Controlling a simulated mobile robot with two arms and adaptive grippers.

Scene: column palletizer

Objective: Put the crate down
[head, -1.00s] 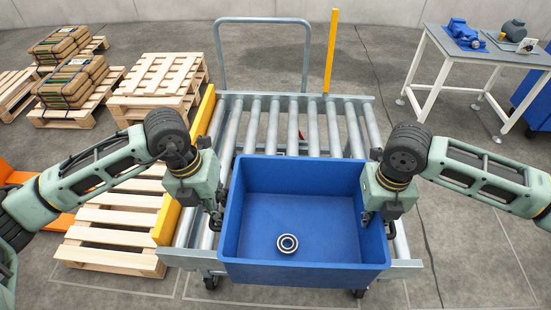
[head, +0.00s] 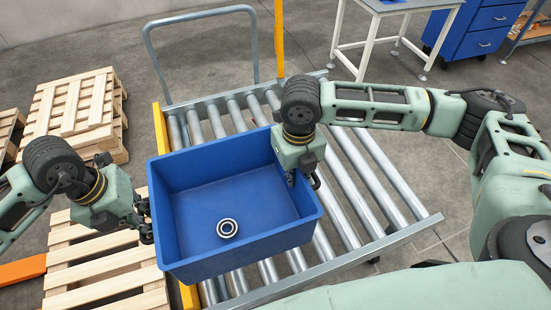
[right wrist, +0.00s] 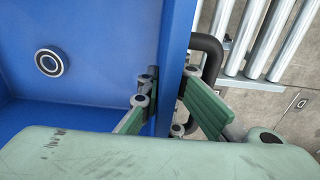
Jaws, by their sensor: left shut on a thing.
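The blue crate (head: 295,235) is upright and open-topped, with a ring-shaped bearing (head: 227,228) on its floor. In the head view it covers the left part of the roller table (head: 345,190); I cannot tell whether its bottom touches the rollers. My left gripper (head: 146,222) is shut on the crate's left wall. The crate's underside is hidden.
A yellow rail (head: 160,130) edges the roller table's left side, partly hidden by the crate. Wooden pallets (head: 75,105) stand beyond it on the left. A grey push handle (head: 190,18) and yellow post (head: 279,40) rise at the back. Rollers right of the crate are bare.

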